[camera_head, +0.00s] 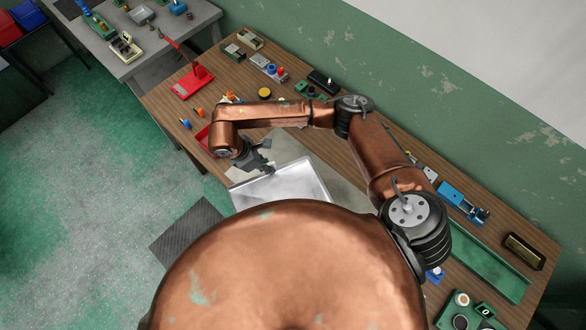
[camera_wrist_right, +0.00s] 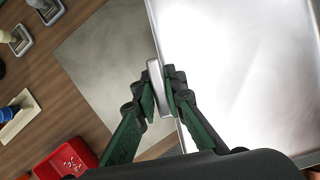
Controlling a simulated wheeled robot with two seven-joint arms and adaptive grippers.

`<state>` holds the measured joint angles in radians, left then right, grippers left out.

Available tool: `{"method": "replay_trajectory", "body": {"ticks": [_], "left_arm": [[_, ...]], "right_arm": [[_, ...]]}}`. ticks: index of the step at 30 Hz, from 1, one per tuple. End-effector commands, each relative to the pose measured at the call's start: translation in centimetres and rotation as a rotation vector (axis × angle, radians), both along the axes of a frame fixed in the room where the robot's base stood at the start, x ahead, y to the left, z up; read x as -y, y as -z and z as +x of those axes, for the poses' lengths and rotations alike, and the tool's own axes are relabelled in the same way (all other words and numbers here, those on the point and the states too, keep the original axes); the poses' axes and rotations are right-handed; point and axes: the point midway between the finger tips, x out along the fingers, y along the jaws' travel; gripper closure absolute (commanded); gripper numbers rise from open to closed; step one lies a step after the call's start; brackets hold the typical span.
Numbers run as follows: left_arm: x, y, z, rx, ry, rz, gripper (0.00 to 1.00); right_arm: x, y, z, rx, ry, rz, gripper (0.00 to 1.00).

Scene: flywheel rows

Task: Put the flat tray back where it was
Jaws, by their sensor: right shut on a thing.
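The flat tray (camera_head: 288,188) is a shiny silver metal tray with a low rim. It lies over the near part of the wooden workbench, partly over a grey mat (camera_head: 343,178). My body hides its near part. My right gripper (camera_head: 266,169) is at its far left edge. In the right wrist view the tray (camera_wrist_right: 245,75) fills the right side, and my right gripper (camera_wrist_right: 162,92) is shut on the handle (camera_wrist_right: 155,80) at the tray's edge. I cannot tell whether the tray touches the bench. My left gripper is not in view.
A red stand (camera_head: 193,82) and a red bin, seen in the right wrist view (camera_wrist_right: 66,160), lie left of the tray. Small parts line the bench's back. A long green tray (camera_head: 488,262) lies to the right. The grey mat (camera_wrist_right: 105,60) has bare room beside the tray.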

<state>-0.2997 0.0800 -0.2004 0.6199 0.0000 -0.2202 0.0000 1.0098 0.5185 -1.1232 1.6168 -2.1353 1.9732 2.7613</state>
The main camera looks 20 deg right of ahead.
Motion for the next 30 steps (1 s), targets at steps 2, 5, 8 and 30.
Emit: {"method": "replay_trajectory", "body": {"ticks": [2, 5, 8, 30], "left_arm": [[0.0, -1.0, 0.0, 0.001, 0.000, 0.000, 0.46], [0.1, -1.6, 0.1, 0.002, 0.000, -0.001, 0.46], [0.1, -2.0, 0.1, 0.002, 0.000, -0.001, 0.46], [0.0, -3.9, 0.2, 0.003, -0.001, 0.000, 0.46]], "right_arm": [[2.1, 0.5, 0.2, -0.002, 0.003, -0.002, 1.00], [4.3, 1.7, 0.5, -0.001, 0.002, -0.002, 1.00], [5.6, 3.7, 0.7, -0.002, 0.000, -0.001, 1.00], [8.4, 10.5, 1.2, 0.001, -0.005, 0.002, 1.00]]}}
